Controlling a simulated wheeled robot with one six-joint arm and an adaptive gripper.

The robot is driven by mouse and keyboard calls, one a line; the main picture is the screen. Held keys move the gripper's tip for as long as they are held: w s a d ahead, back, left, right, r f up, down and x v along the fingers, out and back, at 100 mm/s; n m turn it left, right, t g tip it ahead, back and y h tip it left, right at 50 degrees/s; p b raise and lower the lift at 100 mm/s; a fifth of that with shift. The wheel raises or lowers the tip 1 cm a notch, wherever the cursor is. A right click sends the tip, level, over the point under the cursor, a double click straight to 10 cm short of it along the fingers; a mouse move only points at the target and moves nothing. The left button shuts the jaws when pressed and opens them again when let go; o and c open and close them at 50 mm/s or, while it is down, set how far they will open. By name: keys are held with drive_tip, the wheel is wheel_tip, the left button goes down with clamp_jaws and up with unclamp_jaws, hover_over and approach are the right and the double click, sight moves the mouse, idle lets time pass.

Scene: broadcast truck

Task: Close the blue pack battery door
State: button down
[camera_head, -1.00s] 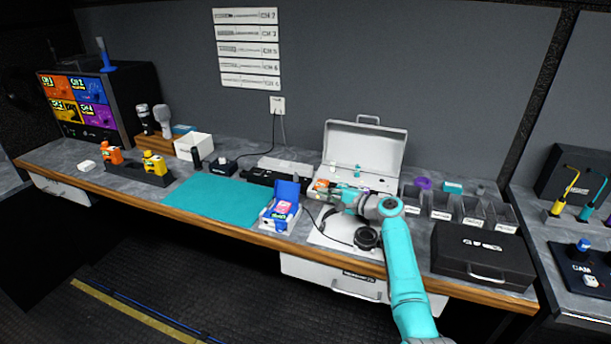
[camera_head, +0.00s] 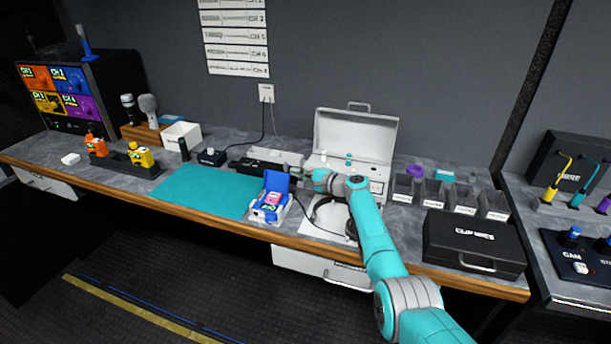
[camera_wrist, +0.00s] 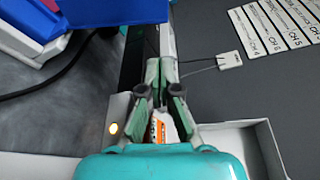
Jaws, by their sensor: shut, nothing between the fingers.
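The blue pack (camera_head: 270,210) sits in a white holder on the bench, with pink and green on its face. Its blue battery door (camera_head: 276,181) stands raised at the back of the pack, open. My gripper (camera_head: 303,177) is just right of the door, at about its height, shut and empty. In the wrist view, the closed fingers of my gripper (camera_wrist: 163,78) point up the frame. A blue panel, seemingly the battery door (camera_wrist: 75,28), is at upper left, apart from the fingers. Whether the gripper is in front of or behind the door's plane is unclear.
An open white case (camera_head: 355,140) stands behind my arm. A headset lies on a white sheet (camera_head: 318,228) beside the pack. A teal mat (camera_head: 205,193) lies left, clear. Grey bins (camera_head: 435,195) and a black case (camera_head: 473,240) stand right.

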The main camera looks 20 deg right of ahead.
sight(287, 177)
drive_tip(key=shift+x, duration=1)
drive_tip(key=shift+s+a+r, duration=0.4)
drive_tip(key=shift+s+a, duration=0.15)
drive_tip(key=shift+s, duration=0.25)
drive_tip(key=shift+s+a+r, duration=0.4)
drive_tip(key=shift+s+a, duration=0.15)
drive_tip(key=shift+s, duration=0.25)
drive_tip(key=shift+s+a+r+n, duration=0.1)
drive_tip(key=shift+n, duration=0.3)
drive_tip(key=shift+s+a+r+n+t, duration=0.25)
drive_tip(key=shift+s+r+n+t, duration=0.2)
drive_tip(key=shift+n, duration=0.55)
drive_tip(key=shift+s+a+r, duration=0.25)
drive_tip(key=shift+s+a, duration=0.1)
drive_tip(key=shift+s, duration=0.15)
drive_tip(key=shift+s+a+n+t+y, duration=0.3)
drive_tip(key=shift+s+a+n, duration=0.15)
drive_tip(key=shift+n, duration=0.25)
drive_tip(key=shift+s+a+f, duration=0.1)
drive_tip(key=shift+s+a, duration=0.3)
drive_tip(key=shift+s, duration=0.15)
drive_tip(key=shift+s+a, duration=0.35)
drive_tip(key=shift+s, duration=0.25)
drive_tip(key=shift+s+a+f, duration=0.55)
drive_tip(key=shift+s+f, duration=0.1)
drive_tip(key=shift+s, duration=0.2)
